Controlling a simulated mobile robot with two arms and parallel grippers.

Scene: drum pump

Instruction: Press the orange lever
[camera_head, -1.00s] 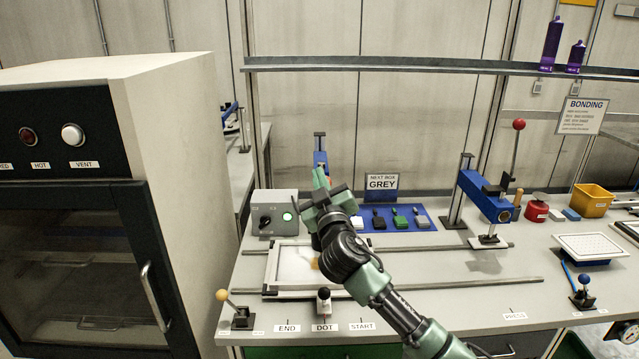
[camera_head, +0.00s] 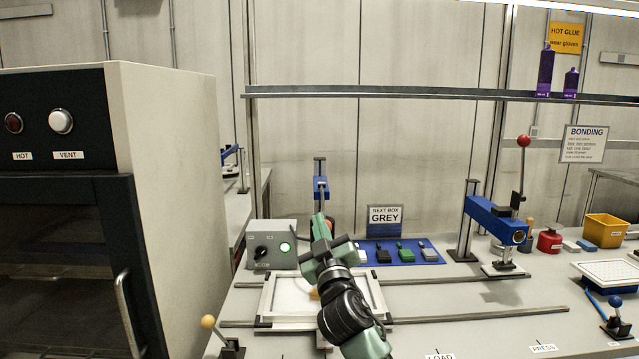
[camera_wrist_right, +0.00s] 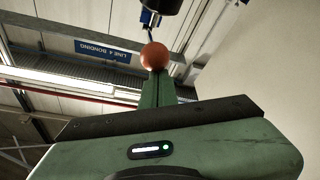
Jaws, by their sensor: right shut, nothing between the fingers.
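The orange lever's ball knob (camera_wrist_right: 154,56) is in the right wrist view, at the end of my green fingers. It appears to touch or nearly touch the fingertips; I cannot tell which. In the head view a small orange-red part (camera_head: 330,222) shows beside the fingertips, below the blue head of a dispenser post (camera_head: 321,188). My right gripper (camera_head: 318,224) is shut and empty, pointing up and away over the bench. My left gripper is not in view.
A grey control box (camera_head: 272,245) with a lit green button stands left of my gripper. A white-edged frame (camera_head: 265,300) lies on rails beneath my arm. A blue press (camera_head: 497,215) stands to the right, and a cream oven cabinet (camera_head: 165,170) at the left.

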